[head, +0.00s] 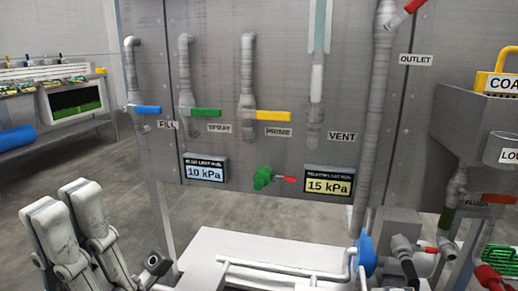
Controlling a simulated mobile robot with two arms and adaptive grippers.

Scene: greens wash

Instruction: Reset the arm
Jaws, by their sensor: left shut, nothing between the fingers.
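My left gripper (62,200) is at the lower left of the head view, its two pale fingers pointing up. It is shut and holds nothing. It stands in front of the grey floor, to the left of the white platform and apart from the panel. My right gripper is not in view.
A grey panel (225,60) carries pipes with a blue handle (148,110), a green handle (207,113) and a yellow handle (273,115). Displays read 10 kPa (205,170) and 15 kPa (329,184). A white platform (215,248) with pipework is low ahead; a hopper (462,110) is right.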

